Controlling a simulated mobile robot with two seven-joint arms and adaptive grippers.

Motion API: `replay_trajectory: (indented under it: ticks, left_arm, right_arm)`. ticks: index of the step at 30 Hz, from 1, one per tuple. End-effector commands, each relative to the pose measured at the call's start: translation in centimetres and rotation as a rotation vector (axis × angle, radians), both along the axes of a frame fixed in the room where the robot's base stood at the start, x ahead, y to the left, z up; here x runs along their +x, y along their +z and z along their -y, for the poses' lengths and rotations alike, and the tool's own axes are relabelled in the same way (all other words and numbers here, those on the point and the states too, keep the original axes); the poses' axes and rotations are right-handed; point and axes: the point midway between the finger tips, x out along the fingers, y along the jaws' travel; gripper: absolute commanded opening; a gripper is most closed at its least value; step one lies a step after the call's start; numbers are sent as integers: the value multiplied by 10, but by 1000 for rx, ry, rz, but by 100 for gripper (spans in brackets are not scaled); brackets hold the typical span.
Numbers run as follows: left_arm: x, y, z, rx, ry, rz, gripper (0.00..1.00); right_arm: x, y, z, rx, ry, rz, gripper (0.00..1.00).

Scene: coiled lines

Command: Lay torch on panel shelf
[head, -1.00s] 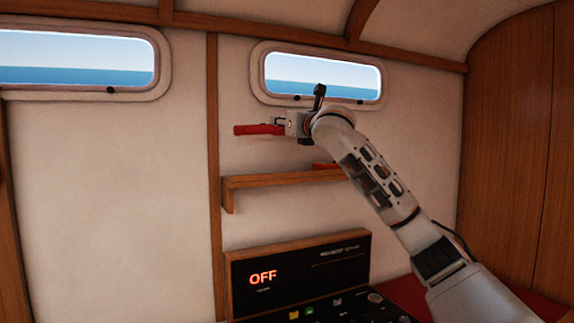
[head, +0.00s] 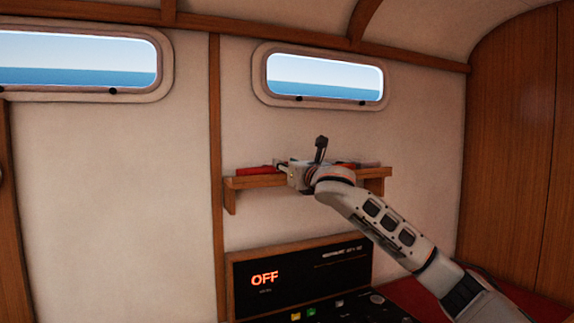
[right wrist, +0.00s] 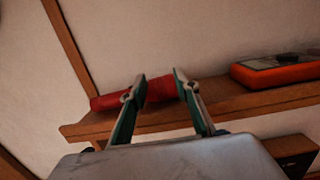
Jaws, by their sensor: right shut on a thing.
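The red torch (head: 254,170) lies lengthwise at the left part of the wooden panel shelf (head: 240,183). It looks level, at the shelf's top surface; whether it bears fully on the wood is hard to tell. My right gripper (head: 281,169) is shut on the torch, its fingers around the barrel. In the right wrist view the torch (right wrist: 108,101) shows between and left of the fingers (right wrist: 160,88), above the shelf board (right wrist: 222,103). The gripper and wrist hide part of the torch in the head view. My left gripper is not in view.
An orange-red device with a dark face (right wrist: 285,72) lies on the shelf to the right of the torch. A black panel (head: 300,277) reading OFF stands below the shelf. A window (head: 325,77) is in the wall above.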

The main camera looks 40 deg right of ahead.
Motion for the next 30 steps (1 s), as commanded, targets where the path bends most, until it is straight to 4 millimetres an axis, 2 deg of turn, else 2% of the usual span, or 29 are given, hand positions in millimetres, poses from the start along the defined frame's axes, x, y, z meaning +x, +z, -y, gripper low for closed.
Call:
replay_trajectory:
  ticks: [9, 10, 11, 23, 26, 30]
  left_arm:
    - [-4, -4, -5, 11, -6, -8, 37]
    - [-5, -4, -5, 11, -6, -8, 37]
    - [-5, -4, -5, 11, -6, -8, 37]
    - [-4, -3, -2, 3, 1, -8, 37]
    - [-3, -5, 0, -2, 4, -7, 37]
    - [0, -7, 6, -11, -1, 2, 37]
  right_arm:
    - [0, -2, 0, 0, 0, 1, 4]
    - [0, -2, 0, 0, 0, 0, 39]
    - [0, -2, 0, 1, 0, 0, 46]
    - [0, 1, 0, 1, 0, 1, 48]
    - [-8, 0, -1, -3, -2, 1, 48]
    - [-30, -4, -8, -6, -3, 0, 48]
